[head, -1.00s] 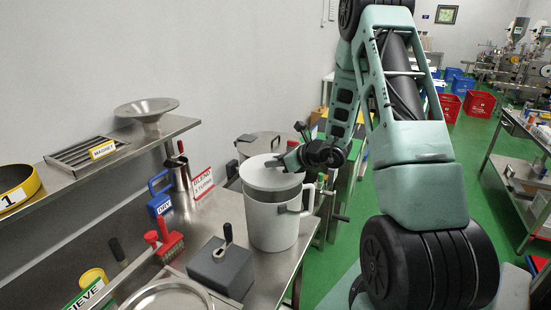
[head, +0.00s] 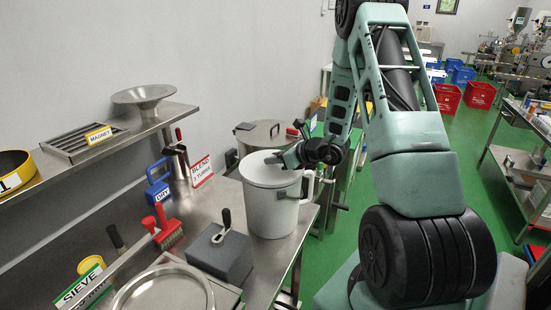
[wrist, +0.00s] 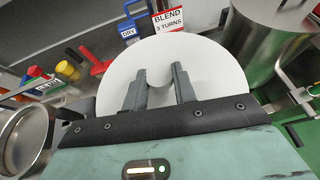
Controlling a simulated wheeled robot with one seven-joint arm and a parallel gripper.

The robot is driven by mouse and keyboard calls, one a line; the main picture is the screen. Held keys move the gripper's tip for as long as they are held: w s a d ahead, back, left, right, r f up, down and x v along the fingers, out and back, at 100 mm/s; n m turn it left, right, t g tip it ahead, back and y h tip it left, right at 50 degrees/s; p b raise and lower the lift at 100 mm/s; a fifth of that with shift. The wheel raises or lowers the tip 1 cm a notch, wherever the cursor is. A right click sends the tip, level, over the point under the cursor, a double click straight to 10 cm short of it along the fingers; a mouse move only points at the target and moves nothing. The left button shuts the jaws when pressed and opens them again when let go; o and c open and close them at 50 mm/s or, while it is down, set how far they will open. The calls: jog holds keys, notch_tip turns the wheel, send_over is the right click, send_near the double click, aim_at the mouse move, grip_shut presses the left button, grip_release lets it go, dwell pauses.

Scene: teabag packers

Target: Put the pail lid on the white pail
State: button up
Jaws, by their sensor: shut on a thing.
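The white pail (head: 272,215) stands upright near the right edge of the steel bench, its handle on the right side. The round pale pail lid (head: 266,172) is level at the pail's mouth and covers it. I cannot tell whether it touches the rim all round. My gripper (head: 280,160) is above the lid and shut on its knob. In the wrist view the lid (wrist: 205,58) is a wide pale disc, with my gripper's fingers (wrist: 160,85) on either side of the knob. The lid hides the pail there.
A grey block with a black handle (head: 222,255) stands close in front of the pail. A red brush (head: 168,232) and blue DRY scoop (head: 158,190) are to the left. A steel drum (head: 258,135) stands behind. The shelf (head: 130,125) runs along the wall.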

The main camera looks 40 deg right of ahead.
jog(key=shift+f+b, duration=0.45)
jog(key=shift+f, duration=0.05)
jog(key=o, duration=1.1)
jog(key=b+v, duration=0.4)
jog(key=v, duration=1.3)
jog(key=shift+s+d+r, duration=0.1)
jog(key=shift+s+r, duration=0.05)
